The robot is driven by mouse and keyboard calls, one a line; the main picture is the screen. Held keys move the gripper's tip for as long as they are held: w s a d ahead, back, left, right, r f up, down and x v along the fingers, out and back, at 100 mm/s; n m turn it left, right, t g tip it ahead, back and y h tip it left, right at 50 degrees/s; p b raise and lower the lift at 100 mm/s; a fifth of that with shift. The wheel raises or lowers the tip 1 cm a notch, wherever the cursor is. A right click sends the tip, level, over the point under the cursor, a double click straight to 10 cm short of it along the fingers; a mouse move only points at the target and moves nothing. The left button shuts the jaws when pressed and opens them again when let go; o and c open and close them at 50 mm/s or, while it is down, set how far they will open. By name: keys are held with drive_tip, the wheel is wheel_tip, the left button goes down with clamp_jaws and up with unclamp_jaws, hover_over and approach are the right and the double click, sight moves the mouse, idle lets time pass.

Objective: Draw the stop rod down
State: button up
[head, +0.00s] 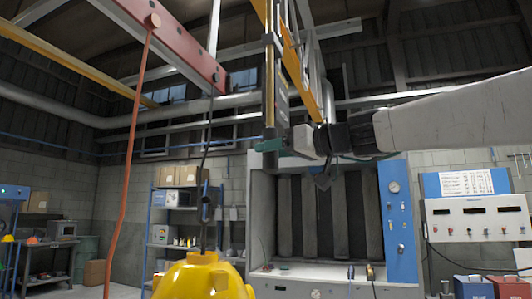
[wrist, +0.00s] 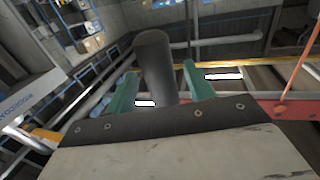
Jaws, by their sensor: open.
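A slim vertical rod (head: 269,75), gold above with a dark lower end, hangs in the upper middle of the head view; I take it for the stop rod. My gripper (head: 270,147), with green fingers, is at its lower end. In the wrist view a thick dark grey cylinder (wrist: 154,50) stands between the two green fingers of my gripper (wrist: 160,72). The fingers are apart, with a gap visible on each side of the cylinder. I cannot tell whether either finger touches it. The rod's top is cut off by the picture edge.
A yellow hood (head: 203,277) hangs at the bottom on a dark cable. An orange cord (head: 126,160) hangs from a red beam (head: 175,40). A yellow rail (head: 290,65) runs close beside the rod. A grey booth (head: 262,215) with a blue panel (head: 398,220) stands behind.

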drive_tip(key=shift+v, duration=2.35)
drive_tip(key=shift+a, duration=0.1)
drive_tip(key=s+d+f+m+g+h, duration=0.1)
drive_tip(key=s+d+f+m+h, duration=0.1)
drive_tip(key=f, duration=0.6)
drive_tip(key=s+d+f+m+g+h, duration=0.2)
drive_tip(key=s+f+m+h, duration=0.1)
drive_tip(key=f, duration=0.6)
drive_tip(key=s+d+f+m+g+h, duration=0.1)
drive_tip(key=s+d+f+m+h, duration=0.1)
drive_tip(key=f, duration=0.6)
drive_tip(key=s+d+f+m+g+h, duration=0.3)
drive_tip(key=s+d+f+m+h, duration=0.2)
drive_tip(key=s+d+f, duration=1.4)
drive_tip(key=s+f+h, duration=0.3)
drive_tip(key=f, duration=0.1)
drive_tip(key=shift+d+g+h, duration=0.3)
drive_tip(key=shift+d+g, duration=0.1)
